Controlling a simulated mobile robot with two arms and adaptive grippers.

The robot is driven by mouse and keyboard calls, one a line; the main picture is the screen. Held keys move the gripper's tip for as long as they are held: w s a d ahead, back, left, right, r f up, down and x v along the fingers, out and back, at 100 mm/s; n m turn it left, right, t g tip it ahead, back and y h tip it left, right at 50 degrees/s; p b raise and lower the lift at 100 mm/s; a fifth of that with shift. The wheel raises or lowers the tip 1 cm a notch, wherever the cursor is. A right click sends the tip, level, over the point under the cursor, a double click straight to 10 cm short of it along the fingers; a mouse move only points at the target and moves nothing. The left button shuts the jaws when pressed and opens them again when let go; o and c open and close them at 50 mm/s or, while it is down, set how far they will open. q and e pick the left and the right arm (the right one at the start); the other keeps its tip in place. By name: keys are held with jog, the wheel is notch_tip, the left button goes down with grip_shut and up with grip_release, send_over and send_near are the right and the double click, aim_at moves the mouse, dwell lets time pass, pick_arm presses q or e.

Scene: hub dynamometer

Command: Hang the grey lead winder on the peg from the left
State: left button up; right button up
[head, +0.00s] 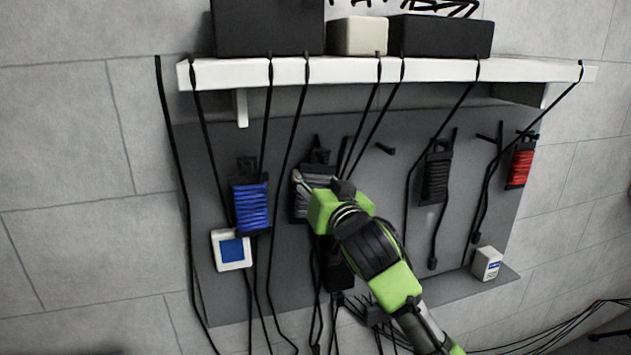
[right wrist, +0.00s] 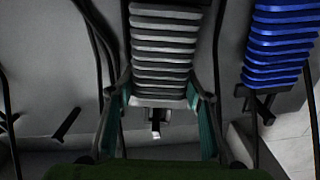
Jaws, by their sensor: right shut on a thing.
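The grey lead winder (head: 299,207) is in front of the grey panel, right of the blue winder. It also shows in the right wrist view (right wrist: 165,48), its grey windings between my fingers. My right gripper (head: 312,190) is shut on it, one finger at each side in the right wrist view (right wrist: 160,97). The hand hides part of the winder in the head view. A dark frame top (head: 318,157) shows above the grey windings; I cannot tell whether it is around a peg. My left gripper is not in view.
A blue winder (head: 251,205) hangs close on the left, a black winder (head: 436,178) and a red winder (head: 521,167) on the right. Several black cables hang from the white shelf (head: 430,71) across the panel. A white box (head: 487,263) stands on the lower ledge.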

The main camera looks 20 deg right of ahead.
jog(key=o, duration=1.4)
jog(key=shift+c, duration=0.2)
jog(key=shift+s, duration=0.1)
jog(key=shift+s+r, duration=0.15)
jog(key=shift+r, duration=0.1)
jog(key=s+r+p, duration=0.1)
jog(key=s+p, duration=0.2)
jog(key=s, duration=0.6)
jog(key=s+a+f+n+y+b, duration=0.2)
jog(key=s+a+f+y, duration=0.1)
jog(key=s+f, duration=0.4)
jog(key=s+a+f+n+g+y+b, duration=0.1)
jog(key=s+a+f, duration=0.4)
jog(key=f, duration=0.8)
jog(key=shift+s+a+f+n+y+b, duration=0.4)
jog(key=shift+s+n+y+b, duration=0.45)
jog(key=shift+s+n+y, duration=0.35)
